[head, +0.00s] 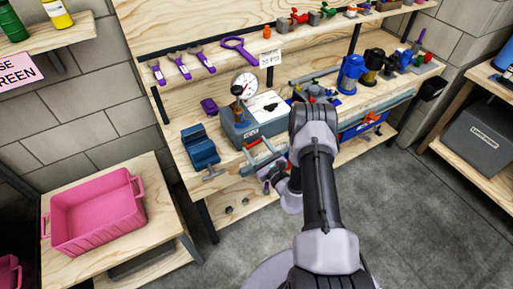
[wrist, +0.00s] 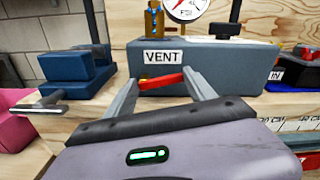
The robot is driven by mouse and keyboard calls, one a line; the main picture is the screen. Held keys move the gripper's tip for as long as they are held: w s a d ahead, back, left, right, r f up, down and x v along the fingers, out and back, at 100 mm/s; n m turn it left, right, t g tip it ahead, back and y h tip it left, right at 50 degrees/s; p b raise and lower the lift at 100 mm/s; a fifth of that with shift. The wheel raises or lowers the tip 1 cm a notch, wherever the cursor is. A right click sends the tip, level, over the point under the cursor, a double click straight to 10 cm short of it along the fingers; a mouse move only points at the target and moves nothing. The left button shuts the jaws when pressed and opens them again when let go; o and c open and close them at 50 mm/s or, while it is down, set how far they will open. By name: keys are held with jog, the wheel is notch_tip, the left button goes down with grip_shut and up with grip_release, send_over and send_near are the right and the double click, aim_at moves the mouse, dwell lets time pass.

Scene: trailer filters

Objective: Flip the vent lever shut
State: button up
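The vent lever (wrist: 160,81) is a short red bar below a white VENT label (wrist: 163,57) on the front of a grey-blue box (wrist: 220,55). It lies nearly level, with its right end slightly higher. The box also shows in the head view (head: 236,131), with a round pressure gauge (head: 245,83) above it. My gripper (wrist: 159,76) is open, with one finger on each side of the lever in the wrist view. I cannot tell whether either finger touches it.
Blue and black canisters (head: 351,73) stand further right on the wooden bench. A pink bin (head: 97,212) sits on a lower table at left. Grey floor lies open at right.

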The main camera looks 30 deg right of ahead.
jog(key=c, duration=0.3)
jog(key=shift+d+f+m+b, duration=0.1)
jog(key=shift+f+m+b, duration=0.25)
jog(key=shift+m, duration=1.05)
jog(key=o, duration=1.4)
jog(key=shift+s, duration=0.15)
jog(key=s+p, duration=0.1)
jog(key=s, duration=0.4)
jog(key=s+p, duration=0.1)
jog(key=s, duration=0.5)
jog(key=s+p, duration=0.1)
jog(key=s, duration=0.5)
jog(key=shift+s+d, duration=0.1)
jog(key=shift+d, duration=0.2)
